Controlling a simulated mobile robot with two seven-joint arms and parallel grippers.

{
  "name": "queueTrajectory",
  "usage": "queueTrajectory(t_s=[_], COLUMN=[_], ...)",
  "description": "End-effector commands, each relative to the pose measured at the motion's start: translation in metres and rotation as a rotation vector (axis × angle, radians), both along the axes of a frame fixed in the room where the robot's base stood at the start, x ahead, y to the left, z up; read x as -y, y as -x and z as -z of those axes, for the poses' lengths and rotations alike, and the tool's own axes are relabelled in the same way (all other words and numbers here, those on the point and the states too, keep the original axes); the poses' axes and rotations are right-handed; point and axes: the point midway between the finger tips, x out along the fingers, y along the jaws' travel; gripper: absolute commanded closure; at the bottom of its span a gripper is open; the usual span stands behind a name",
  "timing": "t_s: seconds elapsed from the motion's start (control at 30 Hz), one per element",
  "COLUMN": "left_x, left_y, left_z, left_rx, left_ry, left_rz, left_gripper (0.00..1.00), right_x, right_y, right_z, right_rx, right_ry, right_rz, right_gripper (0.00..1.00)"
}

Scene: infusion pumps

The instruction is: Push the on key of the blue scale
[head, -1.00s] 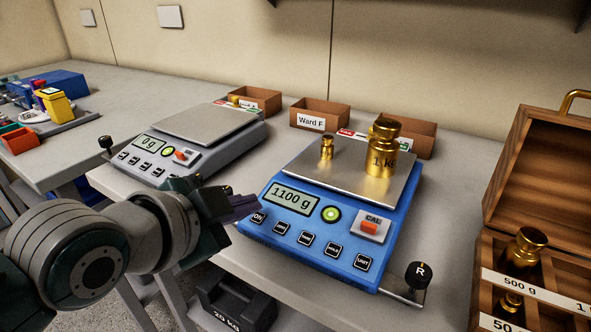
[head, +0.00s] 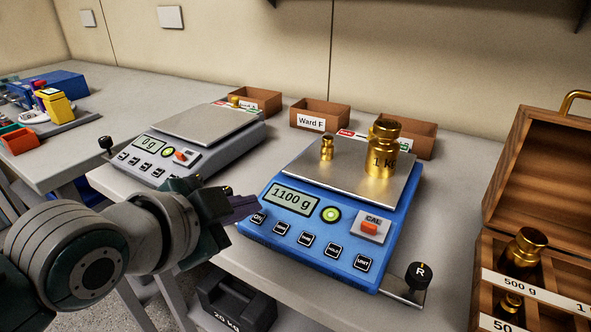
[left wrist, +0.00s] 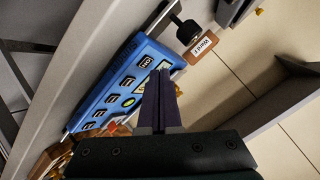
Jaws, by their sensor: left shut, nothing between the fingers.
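The blue scale (head: 320,244) stands on the bench with a lit display reading 1100 g. Its on key (head: 257,217) is the leftmost of the front row of keys. A small brass weight (head: 327,148) and a 1 kg brass weight (head: 382,149) stand on its pan. My left gripper (head: 252,203) is shut and empty, its fingertips just at the upper left of the on key. In the left wrist view the shut fingers (left wrist: 161,75) overlap the scale's edge near the on key (left wrist: 146,61). I cannot tell whether they touch it. My right gripper is not in view.
A grey scale (head: 190,145) reading 0 g stands to the left. Cardboard trays (head: 320,114) line the back. An open wooden weight box (head: 535,190) is at the right. A black knob marked R (head: 418,275) sticks out at the blue scale's front right.

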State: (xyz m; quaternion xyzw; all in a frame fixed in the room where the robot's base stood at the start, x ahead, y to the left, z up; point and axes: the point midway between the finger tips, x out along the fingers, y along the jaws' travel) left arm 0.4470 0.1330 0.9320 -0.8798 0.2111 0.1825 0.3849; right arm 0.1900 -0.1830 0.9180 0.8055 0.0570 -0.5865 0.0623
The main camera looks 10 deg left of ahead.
Motion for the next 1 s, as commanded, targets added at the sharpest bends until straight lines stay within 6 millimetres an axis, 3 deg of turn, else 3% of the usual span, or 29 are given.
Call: queueTrajectory(t_s=[1.0], left_x=[0.0008], left_y=[-0.0023], left_z=[0.0087], left_rx=[0.000], left_ry=[0.000], left_rz=[0.000], left_gripper=[1.00], right_x=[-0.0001], right_y=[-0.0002], right_z=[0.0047], right_rx=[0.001], right_ry=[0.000], right_rz=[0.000], right_gripper=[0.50])
